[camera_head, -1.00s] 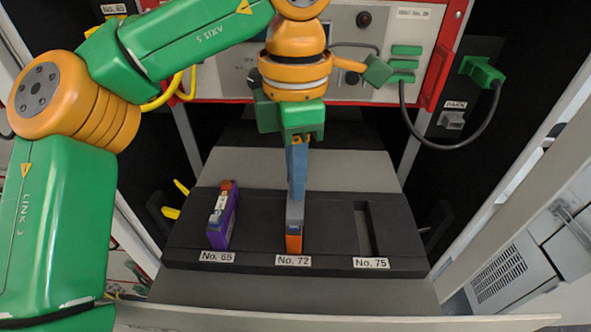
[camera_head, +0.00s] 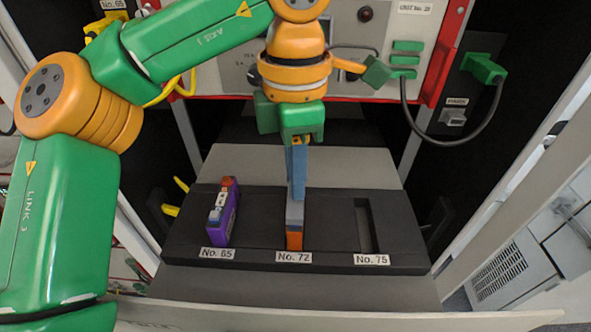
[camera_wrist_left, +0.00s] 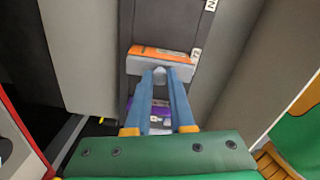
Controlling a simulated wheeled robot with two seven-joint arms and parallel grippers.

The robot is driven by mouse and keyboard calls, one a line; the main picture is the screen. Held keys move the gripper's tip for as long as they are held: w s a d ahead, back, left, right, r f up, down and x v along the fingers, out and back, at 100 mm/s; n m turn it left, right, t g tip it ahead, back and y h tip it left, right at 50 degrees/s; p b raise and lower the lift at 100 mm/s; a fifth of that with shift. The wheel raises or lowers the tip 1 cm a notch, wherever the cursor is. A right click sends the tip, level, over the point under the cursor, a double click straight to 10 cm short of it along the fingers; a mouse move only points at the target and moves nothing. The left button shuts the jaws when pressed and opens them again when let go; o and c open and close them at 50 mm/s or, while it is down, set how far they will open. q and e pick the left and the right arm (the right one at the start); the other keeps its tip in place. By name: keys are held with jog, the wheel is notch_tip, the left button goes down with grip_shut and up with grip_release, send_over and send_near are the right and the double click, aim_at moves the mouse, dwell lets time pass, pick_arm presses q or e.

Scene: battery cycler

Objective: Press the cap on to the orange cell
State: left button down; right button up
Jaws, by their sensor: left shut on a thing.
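The orange cell (camera_head: 294,240) stands in the slot labelled No. 72 in the black holder; its orange edge also shows in the left wrist view (camera_wrist_left: 160,52). A grey cap (camera_head: 295,213) sits over the cell's top, with no clear gap showing in the head view. The cap also shows in the left wrist view (camera_wrist_left: 148,71), across the orange edge. My left gripper (camera_head: 296,196) points down above the cell, its blue fingers shut on the cap. The fingers hide part of the cap, so how deep it sits cannot be told. My right gripper is not in view.
A purple cell (camera_head: 224,214) stands in slot No. 65 to the left. Slot No. 75 (camera_head: 364,228) to the right is empty. The black holder (camera_head: 335,240) lies on a grey shelf (camera_head: 300,290). A red-framed cabinet with a green plug and cable (camera_head: 486,70) is behind.

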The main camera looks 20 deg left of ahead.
pick_arm(q)
jog(key=shift+f, duration=0.15)
jog(key=shift+c, duration=1.1)
grip_release()
notch_tip(320, 180, up, 3)
jog(key=p, duration=0.3)
jog(key=shift+r, duration=2.05)
grip_shut()
